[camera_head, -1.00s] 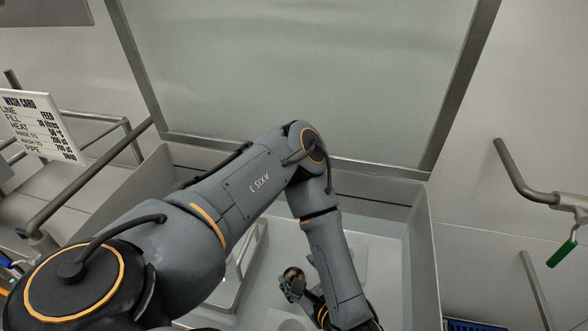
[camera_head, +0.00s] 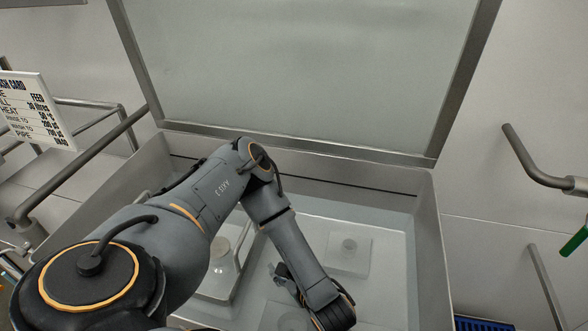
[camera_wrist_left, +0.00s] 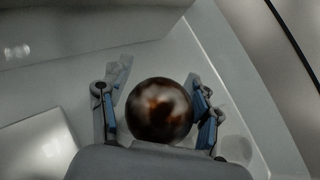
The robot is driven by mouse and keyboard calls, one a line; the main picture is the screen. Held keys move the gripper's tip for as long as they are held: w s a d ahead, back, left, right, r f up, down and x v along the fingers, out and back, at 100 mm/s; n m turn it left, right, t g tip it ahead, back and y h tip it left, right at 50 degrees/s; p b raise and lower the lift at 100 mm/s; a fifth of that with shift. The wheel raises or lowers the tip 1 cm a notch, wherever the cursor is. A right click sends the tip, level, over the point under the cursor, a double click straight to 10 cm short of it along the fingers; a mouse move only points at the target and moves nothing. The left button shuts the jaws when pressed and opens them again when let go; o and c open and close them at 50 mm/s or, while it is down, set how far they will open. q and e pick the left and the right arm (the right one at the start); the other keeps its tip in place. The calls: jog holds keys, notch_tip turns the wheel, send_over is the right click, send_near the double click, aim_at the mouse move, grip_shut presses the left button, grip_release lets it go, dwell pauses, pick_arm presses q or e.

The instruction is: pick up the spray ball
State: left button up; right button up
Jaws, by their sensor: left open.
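The spray ball (camera_wrist_left: 158,112) is a round, shiny, dark brown ball with mottled reflections. In the left wrist view it sits between the two fingers of my left gripper (camera_wrist_left: 157,80). The fingers are spread on either side of it; I cannot tell whether either one touches it. In the head view my left gripper (camera_head: 284,280) is low inside the pale tank, partly behind my own forearm, and the ball is not visible there. My right gripper is in neither view.
The tank (camera_head: 425,240) has raised walls and an open lid (camera_head: 300,75) behind. A square pad with a round boss (camera_head: 348,252) lies on its floor, right of my forearm. A bracket-like handle (camera_head: 235,255) stands left. A wash card (camera_head: 35,108) and rails are outside.

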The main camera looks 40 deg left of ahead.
pick_arm(q)
grip_shut()
dwell(0.3)
jog(key=shift+r, duration=0.1)
